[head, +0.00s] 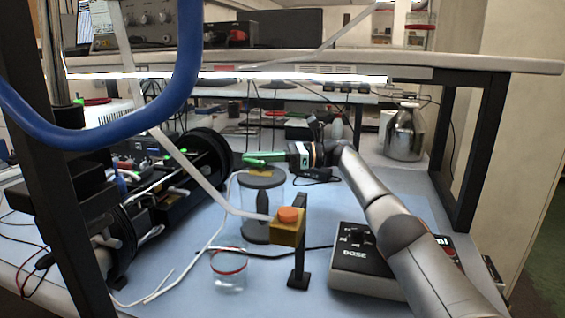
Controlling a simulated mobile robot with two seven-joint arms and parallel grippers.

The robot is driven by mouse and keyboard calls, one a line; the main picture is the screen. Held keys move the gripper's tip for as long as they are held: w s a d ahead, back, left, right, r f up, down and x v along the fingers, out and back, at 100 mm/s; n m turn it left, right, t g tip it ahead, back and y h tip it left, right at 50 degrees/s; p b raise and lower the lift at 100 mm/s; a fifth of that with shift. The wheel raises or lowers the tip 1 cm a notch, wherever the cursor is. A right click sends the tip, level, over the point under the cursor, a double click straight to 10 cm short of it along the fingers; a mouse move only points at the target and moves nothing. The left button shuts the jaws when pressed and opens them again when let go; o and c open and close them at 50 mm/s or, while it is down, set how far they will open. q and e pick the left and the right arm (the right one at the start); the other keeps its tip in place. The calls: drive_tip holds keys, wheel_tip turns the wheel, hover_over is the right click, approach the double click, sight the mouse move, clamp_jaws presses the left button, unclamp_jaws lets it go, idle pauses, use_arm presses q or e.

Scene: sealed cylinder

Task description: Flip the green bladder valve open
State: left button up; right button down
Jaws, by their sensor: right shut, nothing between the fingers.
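My right arm reaches in from the lower right. Its gripper (262,157) has bright green fingers that point left, shut with nothing visible held. They are above a round dark stand (262,179) and to the right of the black cylinder assembly (203,155), apart from its round end in the picture. The cylinder assembly lies open-framed on the left of the bench, with tubes and wiring inside. Small green spots (168,161) show in it. I cannot tell whether one of them is the bladder valve, or how the valve is set. My left gripper is not in view.
A yellow block with an orange button (289,214) stands on a black post in front. A glass beaker (229,270) and a grey control box (358,262) are nearby. A thick blue hose (120,130) crosses the upper left. A shelf (320,58) spans above.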

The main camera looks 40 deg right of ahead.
drive_tip(key=shift+d, duration=0.1)
drive_tip(key=v, duration=0.7)
drive_tip(key=shift+s, duration=0.15)
drive_tip(key=shift+d, duration=0.1)
idle(0.4)
